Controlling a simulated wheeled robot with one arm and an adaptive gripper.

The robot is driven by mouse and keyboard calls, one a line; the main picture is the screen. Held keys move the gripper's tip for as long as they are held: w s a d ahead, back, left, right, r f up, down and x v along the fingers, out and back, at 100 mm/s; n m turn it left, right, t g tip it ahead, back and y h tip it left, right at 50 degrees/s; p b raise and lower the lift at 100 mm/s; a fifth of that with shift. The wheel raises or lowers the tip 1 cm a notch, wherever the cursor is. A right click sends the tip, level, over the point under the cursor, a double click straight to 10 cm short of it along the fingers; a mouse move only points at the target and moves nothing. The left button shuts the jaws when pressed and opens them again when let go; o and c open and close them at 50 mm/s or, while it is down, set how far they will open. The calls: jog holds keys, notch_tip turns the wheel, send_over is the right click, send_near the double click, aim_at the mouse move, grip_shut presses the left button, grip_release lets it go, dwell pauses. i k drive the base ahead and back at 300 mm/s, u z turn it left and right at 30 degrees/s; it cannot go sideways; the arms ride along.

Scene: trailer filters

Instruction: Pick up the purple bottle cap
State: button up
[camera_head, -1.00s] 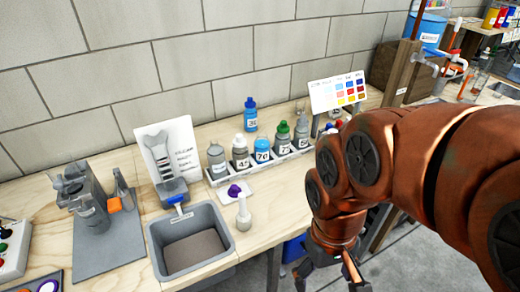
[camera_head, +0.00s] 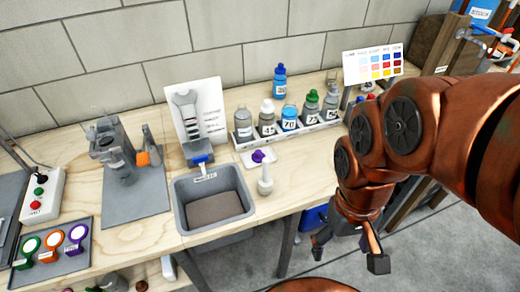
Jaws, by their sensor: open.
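The purple bottle cap (camera_head: 259,156) lies on a small white pad (camera_head: 246,160) on the wooden bench, just behind a short whitish bottle-shaped object (camera_head: 265,181) with a narrow neck. My gripper (camera_head: 348,252) hangs at the lower right, in front of the bench edge and below its top. It is apart from the cap and empty, with its fingers spread. My arm comes in from the right side.
A rack (camera_head: 297,137) of several numbered bottles stands behind the cap, with a blue bottle (camera_head: 280,82) behind it. A grey bin (camera_head: 213,199) is set left of the cap. A tray (camera_head: 52,249) with coloured discs is at far left. Bench right of the cap is clear.

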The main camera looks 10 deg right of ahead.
aim_at(258, 157)
jog(key=u, duration=3.65)
jog(key=k, duration=1.8)
jog(key=z, duration=0.75)
jog(key=i, duration=0.5)
jog(key=z, duration=0.05)
